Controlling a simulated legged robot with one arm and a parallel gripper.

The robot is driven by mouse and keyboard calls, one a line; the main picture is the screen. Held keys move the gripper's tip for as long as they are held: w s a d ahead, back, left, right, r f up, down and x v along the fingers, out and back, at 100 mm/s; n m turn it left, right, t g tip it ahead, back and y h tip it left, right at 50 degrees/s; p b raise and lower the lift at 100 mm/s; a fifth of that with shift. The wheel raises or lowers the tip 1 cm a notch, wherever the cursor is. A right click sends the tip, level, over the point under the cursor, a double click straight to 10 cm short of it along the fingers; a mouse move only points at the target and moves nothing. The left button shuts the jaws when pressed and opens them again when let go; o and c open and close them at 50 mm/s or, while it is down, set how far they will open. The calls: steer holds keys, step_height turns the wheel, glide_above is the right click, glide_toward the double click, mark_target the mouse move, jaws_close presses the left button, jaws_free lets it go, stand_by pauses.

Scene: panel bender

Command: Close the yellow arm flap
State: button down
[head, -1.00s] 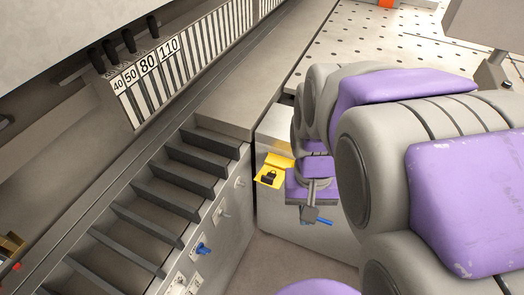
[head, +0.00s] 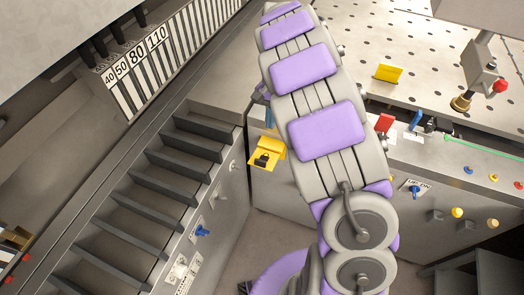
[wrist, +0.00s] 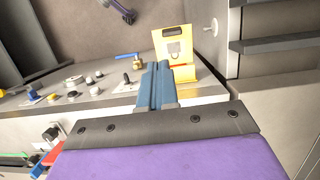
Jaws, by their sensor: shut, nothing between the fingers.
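The yellow arm flap (head: 266,152) is a bent plate with a black padlock mark. It sticks out from the grey machine's front edge, left of my arm in the head view. In the wrist view the yellow flap (wrist: 173,46) stands just beyond my fingertips, its marked plate angled away from its yellow base. My gripper (wrist: 157,75) has blue fingers, shut and empty, pointing toward the flap's base. I cannot tell whether they touch it. In the head view my arm hides most of the gripper; a blue bit shows just above the flap.
Another yellow plate (head: 389,73) stands on the perforated table (head: 350,30). A blue-handled valve (wrist: 130,57) sits beside the flap. A slotted rack (head: 160,190) lies to the left.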

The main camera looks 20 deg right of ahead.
steer(key=w+f, duration=0.1)
steer(key=w, duration=0.1)
steer(key=b, duration=0.3)
glide_toward(261, 161)
steer(key=x, duration=0.7)
steer(key=shift+w+d, duration=0.1)
steer(key=shift+f, duration=0.1)
